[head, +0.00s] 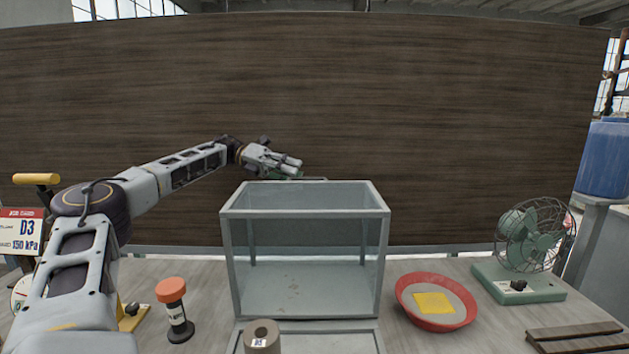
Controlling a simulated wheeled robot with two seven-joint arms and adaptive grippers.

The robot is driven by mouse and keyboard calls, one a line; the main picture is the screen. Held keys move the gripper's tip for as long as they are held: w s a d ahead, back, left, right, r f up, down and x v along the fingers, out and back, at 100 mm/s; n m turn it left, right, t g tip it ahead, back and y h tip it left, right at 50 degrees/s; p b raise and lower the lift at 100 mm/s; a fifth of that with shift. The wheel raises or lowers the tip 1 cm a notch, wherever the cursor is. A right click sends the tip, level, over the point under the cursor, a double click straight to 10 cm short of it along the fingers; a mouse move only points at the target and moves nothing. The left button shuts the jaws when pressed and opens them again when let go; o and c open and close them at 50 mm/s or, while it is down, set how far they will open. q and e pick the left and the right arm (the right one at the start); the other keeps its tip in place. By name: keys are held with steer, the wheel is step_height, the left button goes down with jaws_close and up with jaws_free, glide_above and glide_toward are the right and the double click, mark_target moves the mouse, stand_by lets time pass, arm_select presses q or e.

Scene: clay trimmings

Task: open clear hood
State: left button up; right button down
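The clear hood (304,214) is a see-through box with a grey frame in the middle of the table. A few small brown crumbs show on the floor inside it. My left arm reaches in from the left, and my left gripper (290,167) is just above the hood's back top edge. A thin bar (315,179) shows by the fingertips at that edge. I cannot tell whether the fingers touch it or how far they are apart. My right gripper is not in view.
A brown roll (262,336) stands in front of the hood. An orange-capped bottle (175,310) stands left of it. A red bowl (436,301) with a yellow square, a green fan (528,240) and dark slats (575,338) are to the right. A dark wood panel (450,120) rises behind.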

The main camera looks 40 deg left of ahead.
mark_target(314, 179)
arm_select(q)
steer(key=shift+b+x, duration=0.45)
steer(key=shift+x, duration=3.2)
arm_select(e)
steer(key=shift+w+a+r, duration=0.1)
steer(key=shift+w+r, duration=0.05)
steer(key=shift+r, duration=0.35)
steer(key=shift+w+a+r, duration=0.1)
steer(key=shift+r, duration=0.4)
arm_select(q)
steer(key=shift+s, duration=0.1)
jaws_close()
